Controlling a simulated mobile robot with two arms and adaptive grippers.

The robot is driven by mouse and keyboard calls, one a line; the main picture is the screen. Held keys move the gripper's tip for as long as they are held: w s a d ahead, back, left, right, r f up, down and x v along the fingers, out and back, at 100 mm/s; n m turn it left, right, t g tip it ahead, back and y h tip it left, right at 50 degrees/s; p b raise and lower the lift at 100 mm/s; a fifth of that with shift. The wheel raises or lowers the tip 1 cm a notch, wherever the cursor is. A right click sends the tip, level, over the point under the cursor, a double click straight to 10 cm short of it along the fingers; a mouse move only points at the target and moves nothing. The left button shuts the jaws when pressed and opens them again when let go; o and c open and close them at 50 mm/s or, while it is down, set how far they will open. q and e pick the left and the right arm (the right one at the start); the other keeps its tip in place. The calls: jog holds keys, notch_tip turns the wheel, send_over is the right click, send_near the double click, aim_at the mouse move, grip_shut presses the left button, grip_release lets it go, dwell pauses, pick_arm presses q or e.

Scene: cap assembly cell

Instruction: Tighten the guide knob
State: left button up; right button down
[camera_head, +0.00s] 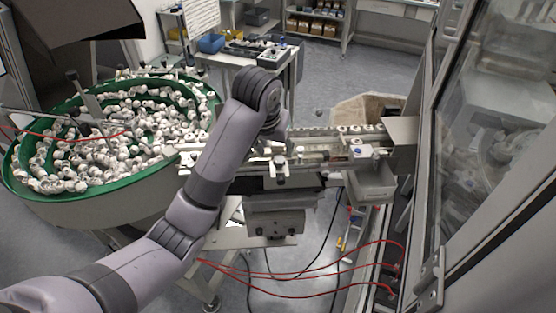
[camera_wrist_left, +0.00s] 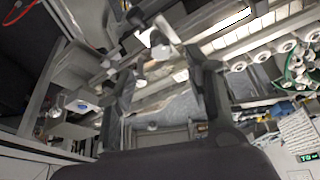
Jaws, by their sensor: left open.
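My left arm reaches in from the lower left of the head view, and its wrist stands over the guide rail (camera_head: 318,157). In that view the left gripper (camera_head: 277,128) is mostly hidden behind the wrist. In the left wrist view the left gripper (camera_wrist_left: 161,66) is open, its two dark fingers apart. A pale, small knob-like part (camera_wrist_left: 163,51) shows near and between the fingertips; I cannot tell whether it is the guide knob or touches a finger. In the head view a metal knob-like fitting (camera_head: 280,165) stands at the rail's front, just below the wrist. My right gripper is not in view.
A green-rimmed bowl feeder (camera_head: 118,186) full of white caps stands at the left. Several caps sit along the rail toward a metal housing (camera_head: 404,134). A glass-panelled machine (camera_head: 490,130) closes the right side. Red hoses (camera_head: 300,274) hang below the rail.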

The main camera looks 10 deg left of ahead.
aim_at(279, 161)
pick_arm(q)
jog(key=p+x, duration=0.1)
jog(key=x, duration=0.4)
jog(key=shift+w+a+f+p, duration=0.1)
jog(key=shift+f+p, duration=0.25)
jog(key=shift+p, duration=0.05)
jog(key=shift+w+f, duration=0.15)
jog(key=shift+f, duration=0.3)
jog(key=shift+c, duration=0.4)
jog(key=c, duration=0.4)
grip_shut()
